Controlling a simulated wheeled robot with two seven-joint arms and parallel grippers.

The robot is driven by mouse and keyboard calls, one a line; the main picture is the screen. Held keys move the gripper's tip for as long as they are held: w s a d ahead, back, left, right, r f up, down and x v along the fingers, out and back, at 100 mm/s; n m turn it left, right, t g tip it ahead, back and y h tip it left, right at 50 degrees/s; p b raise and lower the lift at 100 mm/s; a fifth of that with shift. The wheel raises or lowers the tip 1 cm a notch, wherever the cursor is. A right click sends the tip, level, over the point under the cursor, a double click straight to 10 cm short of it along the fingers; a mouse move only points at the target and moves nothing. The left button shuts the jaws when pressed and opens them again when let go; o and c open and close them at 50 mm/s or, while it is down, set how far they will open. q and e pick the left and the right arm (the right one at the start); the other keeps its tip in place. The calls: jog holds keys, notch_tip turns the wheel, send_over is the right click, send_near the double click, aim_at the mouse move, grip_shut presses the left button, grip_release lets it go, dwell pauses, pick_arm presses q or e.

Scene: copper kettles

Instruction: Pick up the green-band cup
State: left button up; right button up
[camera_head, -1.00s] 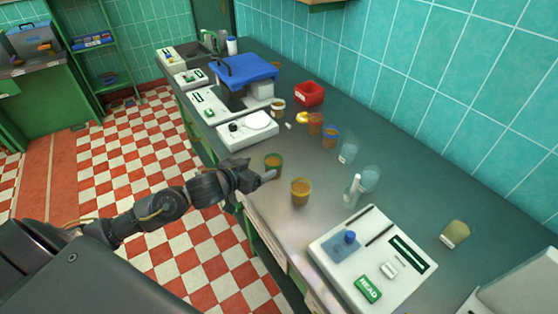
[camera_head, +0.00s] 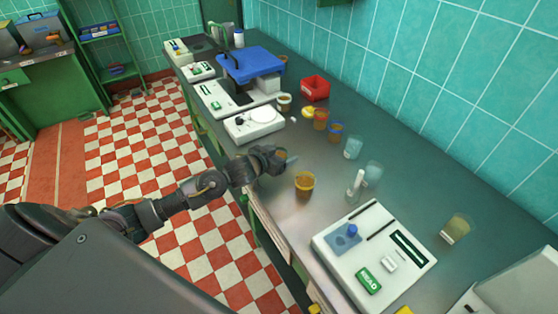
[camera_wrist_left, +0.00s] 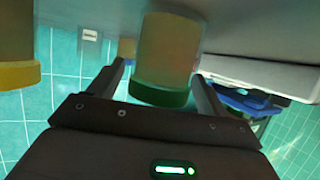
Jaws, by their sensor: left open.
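The green-band cup (camera_wrist_left: 165,50) is amber, with a green band (camera_wrist_left: 160,94). In the left wrist view it appears between the two fingers of my left gripper (camera_wrist_left: 159,70). The fingers stand apart, with a visible gap on each side near the band. In the head view my left gripper (camera_head: 284,159) is low over the counter's front edge and hides most or all of this cup. My right gripper is not in view.
A yellow-band cup (camera_head: 304,184) stands close to the right of my left gripper, and shows in the wrist view (camera_wrist_left: 18,40). A white scale (camera_head: 254,124) is behind. Clear glasses (camera_head: 353,147) and a white tray (camera_head: 372,255) are to the right.

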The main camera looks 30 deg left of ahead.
pick_arm(q)
jog(key=shift+w+d+f, duration=0.1)
jog(key=shift+w+f, duration=0.15)
jog(key=shift+w, duration=0.2)
jog(key=shift+s, duration=0.1)
jog(key=c, duration=1.2)
jog(key=shift+o, duration=0.2)
jog(key=shift+r, duration=0.1)
